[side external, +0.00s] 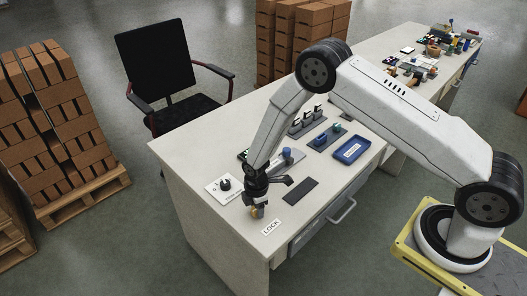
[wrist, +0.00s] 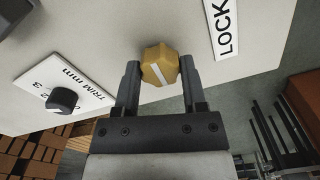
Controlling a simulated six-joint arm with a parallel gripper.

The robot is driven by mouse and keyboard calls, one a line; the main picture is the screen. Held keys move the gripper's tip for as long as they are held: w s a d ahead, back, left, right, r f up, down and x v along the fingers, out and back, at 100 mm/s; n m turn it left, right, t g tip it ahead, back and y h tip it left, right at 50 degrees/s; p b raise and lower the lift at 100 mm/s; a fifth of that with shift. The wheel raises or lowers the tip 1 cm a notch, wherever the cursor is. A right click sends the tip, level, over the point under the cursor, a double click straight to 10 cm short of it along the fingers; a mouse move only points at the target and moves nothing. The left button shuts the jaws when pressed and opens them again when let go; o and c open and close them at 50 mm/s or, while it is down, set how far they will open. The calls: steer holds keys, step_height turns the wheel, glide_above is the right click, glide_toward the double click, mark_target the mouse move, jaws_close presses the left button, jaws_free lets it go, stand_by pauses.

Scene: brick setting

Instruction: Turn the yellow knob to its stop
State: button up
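The yellow knob (wrist: 159,64) is a faceted knob with a white line across its face, slanting in the wrist view. It sits on the pale bench top close to the bench edge. My gripper (wrist: 159,70) points down over it, with one finger on each side; both fingertips appear to touch the knob's sides. In the side external view my gripper (side external: 258,209) is at the bench's near left corner, and only a little of the yellow knob (side external: 254,213) shows below it. A white "LOCK" label (side external: 271,227) lies beside the knob.
A "TRIM mm" plate with a black dial (wrist: 62,100) is close to my gripper. A dark pad (side external: 300,191), a grey fixture (side external: 290,157) and a blue tray (side external: 352,149) are farther along the bench. A chair (side external: 160,60) stands behind the bench.

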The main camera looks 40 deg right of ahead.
jaws_close()
steer(key=shift+m, duration=0.5)
steer(key=m, duration=0.2)
steer(key=shift+m, duration=0.3)
steer(key=m, duration=0.4)
steer(key=shift+m, duration=0.3)
steer(key=m, duration=1)
steer(key=shift+m, duration=0.3)
